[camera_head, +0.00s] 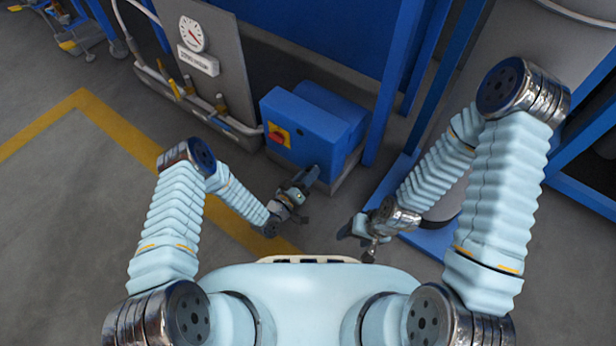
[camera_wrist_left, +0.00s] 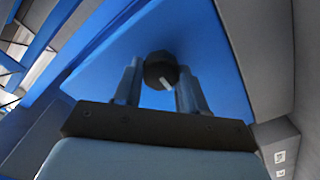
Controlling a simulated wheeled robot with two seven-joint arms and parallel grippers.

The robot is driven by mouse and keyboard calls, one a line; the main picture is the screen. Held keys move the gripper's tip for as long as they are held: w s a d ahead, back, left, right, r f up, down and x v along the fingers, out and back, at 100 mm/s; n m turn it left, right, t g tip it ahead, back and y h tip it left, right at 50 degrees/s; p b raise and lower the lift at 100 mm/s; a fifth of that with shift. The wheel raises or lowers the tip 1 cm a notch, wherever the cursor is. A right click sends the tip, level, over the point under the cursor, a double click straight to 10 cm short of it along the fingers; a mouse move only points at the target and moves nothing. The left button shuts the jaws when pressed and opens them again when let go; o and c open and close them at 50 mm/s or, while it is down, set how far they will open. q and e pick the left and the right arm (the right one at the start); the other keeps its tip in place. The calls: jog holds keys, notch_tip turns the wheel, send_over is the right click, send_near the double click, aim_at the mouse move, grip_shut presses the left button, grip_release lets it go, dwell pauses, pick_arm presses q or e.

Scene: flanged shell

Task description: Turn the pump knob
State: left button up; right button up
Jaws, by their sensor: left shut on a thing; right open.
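The pump is a blue box (camera_head: 307,122) on the floor, right of the grey panel in the head view. A round black knob (camera_wrist_left: 160,71) with a white mark sits on a blue face in the left wrist view. My left gripper (camera_wrist_left: 157,88) has one finger on each side of the knob and is shut on it. In the head view my left gripper (camera_head: 306,179) is at the lower front of the pump and hides the knob. My right gripper (camera_head: 356,238) is open and empty, apart from the pump, to the lower right.
A red and yellow switch (camera_head: 279,135) is on the pump's front, up and left of my left gripper. A grey panel (camera_head: 217,60) with a white dial gauge (camera_head: 192,34) and pipes stands to the left. Blue posts (camera_head: 393,80) rise to the right. Grey floor lies open at left.

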jog(key=shift+f, duration=0.15)
dwell(0.3)
pick_arm(q)
jog(key=o, duration=1.1)
jog(key=shift+c, duration=0.2)
jog(key=shift+f, duration=0.1)
pick_arm(e)
jog(key=shift+s+a+f, duration=0.1)
